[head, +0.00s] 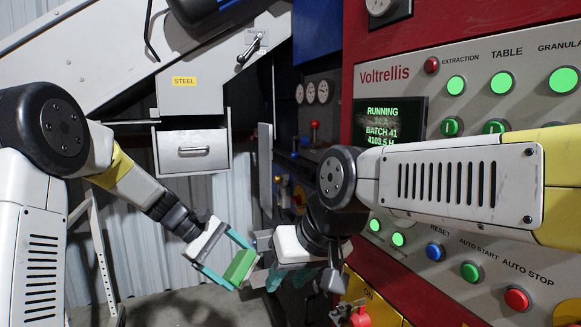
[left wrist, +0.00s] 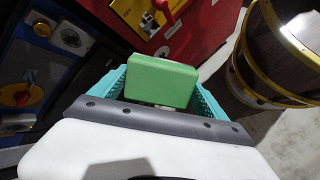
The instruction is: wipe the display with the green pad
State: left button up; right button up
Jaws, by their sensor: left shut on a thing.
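The display (head: 388,124) is a dark screen with green text on the red and grey Voltrellis panel. It reads RUNNING, BATCH 41, and my right arm crosses in front of its lower part. My left gripper (head: 238,272) is shut on the green pad (head: 240,265), low and to the left of the display, well apart from it. In the left wrist view the pad (left wrist: 162,82) sits between the teal fingers. My right gripper (head: 273,277) is just right of the pad, largely hidden behind its own wrist; its jaw opening does not show clearly.
The panel carries lit green buttons (head: 456,85), a blue button (head: 435,251) and a red button (head: 516,299). A grey STEEL drawer (head: 193,150) stands behind my left arm. A barrel with yellow hoops (left wrist: 285,50) shows in the left wrist view. My two grippers are close together.

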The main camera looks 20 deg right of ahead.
aim_at(400, 128)
pick_arm(q)
jog(key=s+d+r+n+t+h, duration=0.1)
jog(key=s+d+r+h, duration=0.15)
jog(key=d+r, duration=0.65)
jog(key=s+d+r+h, duration=0.1)
jog(key=d+r+h, duration=0.25)
jog(key=r, duration=1.05)
jog(key=s+d+r+n+t+h, duration=0.1)
jog(key=s+d+r+h, duration=0.15)
jog(key=d+r, duration=0.65)
jog(key=shift+w+d+r+h, duration=0.25)
jog(key=shift+w+d+r, duration=0.1)
jog(key=shift+d+r, duration=0.3)
jog(key=shift+w+d+r+h, duration=0.2)
jog(key=shift+w+d+r, duration=0.1)
jog(key=shift+d+r, duration=0.25)
jog(key=shift+d, duration=0.9)
jog(key=shift+s, duration=1.65)
jog(key=shift+s+d, duration=0.15)
jog(key=shift+s, duration=0.85)
jog(key=shift+s+d, duration=0.15)
jog(key=shift+s, duration=0.8)
jog(key=shift+s+d, duration=0.15)
jog(key=shift+s, duration=1.6)
jog(key=shift+s+d, duration=0.1)
jog(key=shift+s, duration=1.65)
jog(key=shift+d, duration=0.1)
